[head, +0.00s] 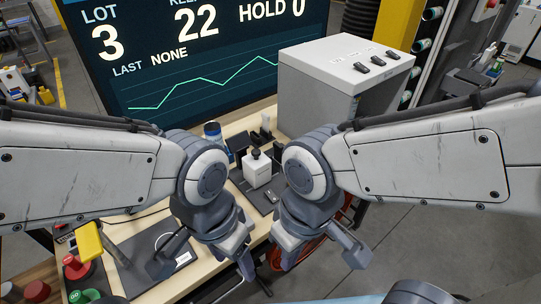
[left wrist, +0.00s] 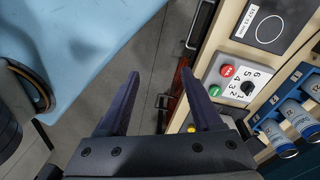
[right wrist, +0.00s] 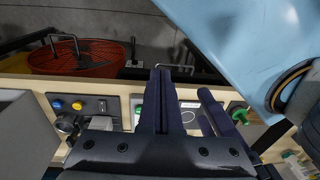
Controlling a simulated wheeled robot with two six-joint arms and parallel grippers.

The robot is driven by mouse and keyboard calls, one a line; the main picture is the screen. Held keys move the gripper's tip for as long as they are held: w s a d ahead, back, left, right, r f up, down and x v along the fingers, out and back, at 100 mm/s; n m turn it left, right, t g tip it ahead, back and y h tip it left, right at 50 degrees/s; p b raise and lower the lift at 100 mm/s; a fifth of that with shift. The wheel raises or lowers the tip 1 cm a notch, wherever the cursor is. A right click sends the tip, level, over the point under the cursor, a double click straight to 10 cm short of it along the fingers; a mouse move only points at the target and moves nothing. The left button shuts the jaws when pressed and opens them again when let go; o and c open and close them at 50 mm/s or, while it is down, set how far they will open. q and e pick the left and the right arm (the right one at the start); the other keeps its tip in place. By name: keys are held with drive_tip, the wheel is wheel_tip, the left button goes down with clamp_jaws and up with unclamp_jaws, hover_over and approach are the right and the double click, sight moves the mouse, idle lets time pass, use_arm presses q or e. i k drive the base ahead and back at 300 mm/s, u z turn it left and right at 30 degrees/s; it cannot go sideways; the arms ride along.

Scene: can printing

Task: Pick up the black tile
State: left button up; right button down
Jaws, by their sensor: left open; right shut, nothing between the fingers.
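I cannot single out the black tile with certainty. Three small dark pieces (head: 377,61) sit in a row beside labels on top of the white box in the head view; I cannot tell whether one is the tile. My left gripper (head: 245,266) is open and empty near the table's front edge. Its spread fingers show in the left wrist view (left wrist: 160,74). My right gripper (head: 281,262) is beside it to the right, its fingers together and empty. They also show in the right wrist view (right wrist: 161,72). My arms hide part of the table.
A big screen (head: 190,85) is behind the table, and the white box (head: 312,92) stands at the back right. A red basket (right wrist: 75,62) lies beyond a button panel (right wrist: 85,104). Cans (left wrist: 285,113) sit in a blue holder.

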sight(278, 148)
drive_tip(key=z, duration=1.8)
drive_tip(key=i, duration=1.1)
drive_tip(key=u, duration=3.45)
